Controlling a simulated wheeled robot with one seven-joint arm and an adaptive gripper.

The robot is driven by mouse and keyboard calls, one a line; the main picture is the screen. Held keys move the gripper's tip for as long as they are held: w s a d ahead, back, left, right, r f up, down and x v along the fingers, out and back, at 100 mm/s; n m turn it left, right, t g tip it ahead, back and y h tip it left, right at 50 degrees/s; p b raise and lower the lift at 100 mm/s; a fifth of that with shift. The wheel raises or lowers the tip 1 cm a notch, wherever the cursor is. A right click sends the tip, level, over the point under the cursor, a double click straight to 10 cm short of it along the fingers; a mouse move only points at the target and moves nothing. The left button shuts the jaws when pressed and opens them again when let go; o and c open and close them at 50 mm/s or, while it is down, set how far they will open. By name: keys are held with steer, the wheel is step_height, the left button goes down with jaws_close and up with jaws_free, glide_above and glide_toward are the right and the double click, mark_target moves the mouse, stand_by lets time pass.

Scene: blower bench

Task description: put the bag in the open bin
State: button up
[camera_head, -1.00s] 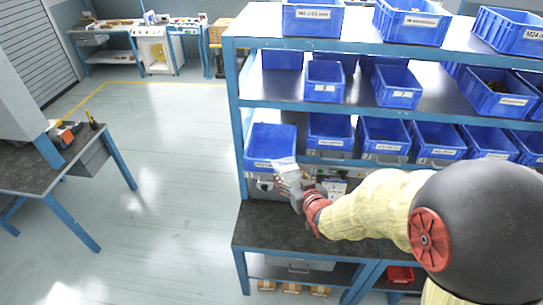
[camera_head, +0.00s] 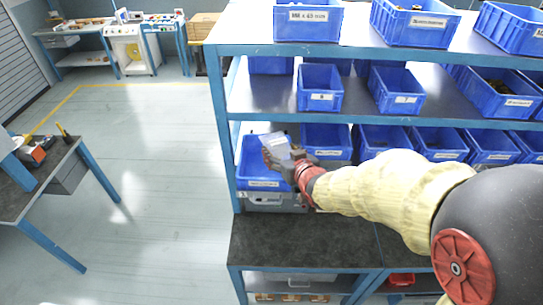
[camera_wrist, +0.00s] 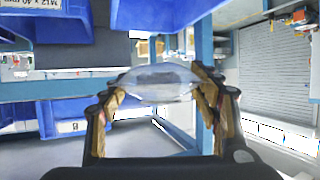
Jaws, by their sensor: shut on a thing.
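My gripper (camera_head: 285,160) is shut on a clear plastic bag (camera_head: 276,144) and holds it up in front of the left end of the shelf's lower bin row. The bag also shows in the wrist view (camera_wrist: 155,80), pinched between the two brown-tipped fingers. A blue open bin (camera_head: 262,184) stands right behind the gripper at the left end of that row; the gripper and bag hide part of its right side. From the head view I cannot tell whether the bag is over its rim. Several similar open blue bins stand to the right, such as this one (camera_head: 327,140).
The blue-framed shelf (camera_head: 265,96) carries more bins above. The dark worktop (camera_head: 300,240) below is mostly bare. A grey drawer case (camera_head: 272,200) sits under the left bin. A side table with tools (camera_head: 62,165) stands at left, with open floor between.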

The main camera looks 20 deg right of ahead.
mark_target(278, 144)
steer(key=x, duration=0.3)
steer(key=d+p+x, duration=0.1)
steer(key=x, duration=0.2)
steer(key=shift+w+d+f, duration=0.1)
steer(key=shift+w+d, duration=0.05)
steer(key=shift+w, duration=0.2)
steer(key=w+f+p, duration=0.1)
steer(key=w+f, duration=0.4)
steer(key=f, duration=0.4)
steer(key=shift+d+p, duration=0.35)
steer(key=shift+f, duration=0.1)
steer(key=shift+f+b, duration=0.3)
steer(key=shift+b, duration=0.15)
steer(key=shift+f, duration=0.15)
steer(key=o, duration=1.6)
steer(key=shift+c, duration=0.2)
